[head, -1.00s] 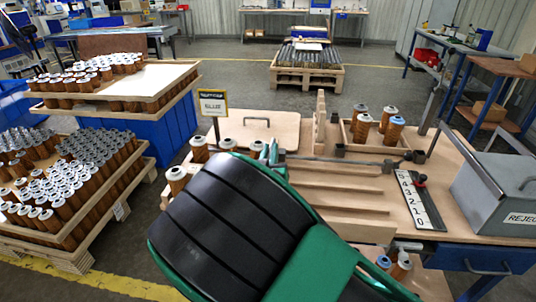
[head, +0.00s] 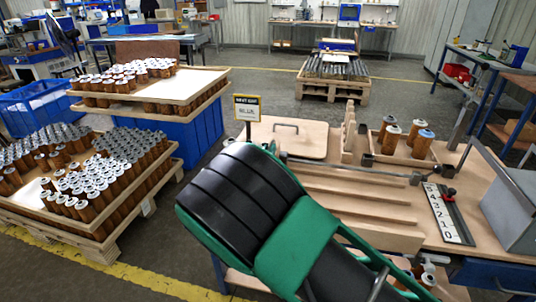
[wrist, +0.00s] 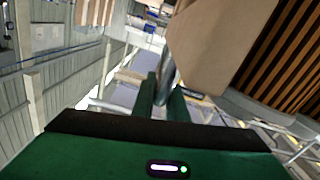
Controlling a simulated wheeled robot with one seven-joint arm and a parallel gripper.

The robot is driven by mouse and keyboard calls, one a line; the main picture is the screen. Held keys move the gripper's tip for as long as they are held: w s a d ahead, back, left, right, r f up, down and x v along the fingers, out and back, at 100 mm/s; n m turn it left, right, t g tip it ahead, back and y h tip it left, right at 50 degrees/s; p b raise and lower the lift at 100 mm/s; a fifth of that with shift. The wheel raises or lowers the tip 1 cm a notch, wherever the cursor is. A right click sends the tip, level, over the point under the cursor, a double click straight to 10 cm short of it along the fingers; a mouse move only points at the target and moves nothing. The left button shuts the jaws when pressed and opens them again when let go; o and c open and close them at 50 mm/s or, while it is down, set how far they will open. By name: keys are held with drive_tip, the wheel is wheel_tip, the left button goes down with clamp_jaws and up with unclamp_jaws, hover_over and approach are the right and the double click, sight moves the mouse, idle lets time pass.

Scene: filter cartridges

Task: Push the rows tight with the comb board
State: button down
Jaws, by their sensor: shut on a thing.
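My gripper (wrist: 165,100) shows in the wrist view, with its two green fingers closed on a narrow grey metal piece (wrist: 168,68). I cannot tell whether this belongs to the comb board. A tan wooden piece (wrist: 208,48) is just beyond the fingers, beside a large brown pleated cartridge (wrist: 285,60). In the head view my green and black arm hides the gripper and the left of the workbench. An upright notched wooden board (head: 348,132), perhaps the comb board, stands behind the wooden lanes (head: 345,200). A thin metal bar (head: 350,167) crosses above the lanes.
A tray (head: 440,152) with several cartridges stands at the bench's back right. A flat board with a handle (head: 290,138) lies at the back left. A number strip (head: 448,215) and a grey reject box (head: 515,205) are at right. Pallets of cartridges (head: 100,190) stand left.

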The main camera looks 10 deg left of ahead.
drive_tip(key=shift+a, duration=0.15)
drive_tip(key=c, duration=1.9)
unclamp_jaws()
drive_tip(key=shift+o, duration=0.4)
drive_tip(key=s, duration=1)
drive_tip(key=shift+s, duration=0.35)
